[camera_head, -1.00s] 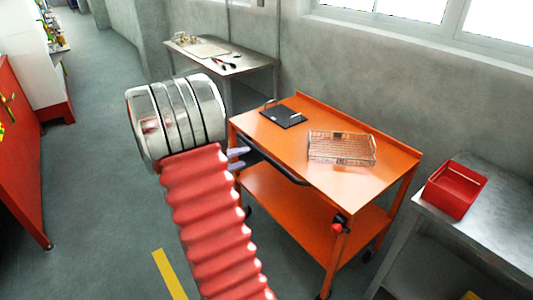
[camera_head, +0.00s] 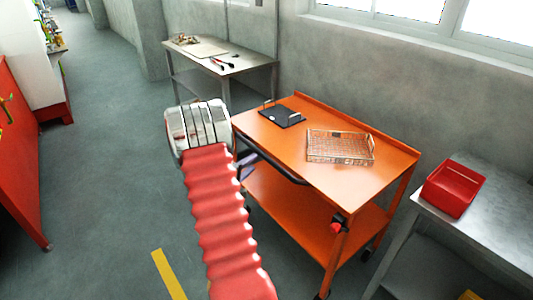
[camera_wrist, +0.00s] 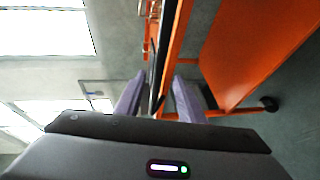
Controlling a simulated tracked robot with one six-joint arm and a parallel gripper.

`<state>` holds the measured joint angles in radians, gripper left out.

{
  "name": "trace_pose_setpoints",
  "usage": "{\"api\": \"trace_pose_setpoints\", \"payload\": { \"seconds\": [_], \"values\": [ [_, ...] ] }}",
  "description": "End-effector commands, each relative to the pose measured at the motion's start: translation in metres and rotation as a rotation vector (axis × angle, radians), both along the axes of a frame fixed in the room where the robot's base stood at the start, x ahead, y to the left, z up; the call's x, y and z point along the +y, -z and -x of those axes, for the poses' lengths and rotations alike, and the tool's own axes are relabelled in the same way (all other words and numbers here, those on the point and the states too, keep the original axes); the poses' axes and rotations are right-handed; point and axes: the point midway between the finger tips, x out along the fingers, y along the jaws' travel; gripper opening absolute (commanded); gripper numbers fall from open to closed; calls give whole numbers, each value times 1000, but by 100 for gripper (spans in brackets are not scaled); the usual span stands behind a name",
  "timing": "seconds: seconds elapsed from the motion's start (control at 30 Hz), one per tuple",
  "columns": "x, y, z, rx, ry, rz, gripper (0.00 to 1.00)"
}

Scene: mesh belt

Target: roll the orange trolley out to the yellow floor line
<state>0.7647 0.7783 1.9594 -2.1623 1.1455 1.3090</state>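The orange trolley (camera_head: 318,194) stands against the wall, with a black handle bar (camera_head: 290,175) along its near left edge. The yellow floor line (camera_head: 168,272) lies on the floor to its left, near the bottom of the picture. My arm hides most of my gripper in the head view. In the wrist view my gripper (camera_wrist: 158,97) is open, its two pale fingers on either side of the dark handle bar. Gaps show between the bar and the fingers. The trolley's orange frame (camera_wrist: 250,60) fills the upper right of that view.
On the trolley lie a wire basket (camera_head: 341,147) and a black clipboard (camera_head: 282,117). A metal bench (camera_head: 492,222) with a red bin (camera_head: 455,187) stands close at right, and a metal table (camera_head: 225,62) behind. Open floor (camera_head: 110,170) lies to the left.

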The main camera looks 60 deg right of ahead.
Motion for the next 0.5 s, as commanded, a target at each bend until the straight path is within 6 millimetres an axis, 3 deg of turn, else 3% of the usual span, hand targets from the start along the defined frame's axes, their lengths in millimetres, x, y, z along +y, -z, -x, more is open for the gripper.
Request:
{"api": "trace_pose_setpoints", "payload": {
  "seconds": [0.17, 0.5],
  "values": [
    [-14, 3, 2, -1, 2, -1, 36],
    [-63, 12, 6, 0, 4, 0, 36]
  ]
}}
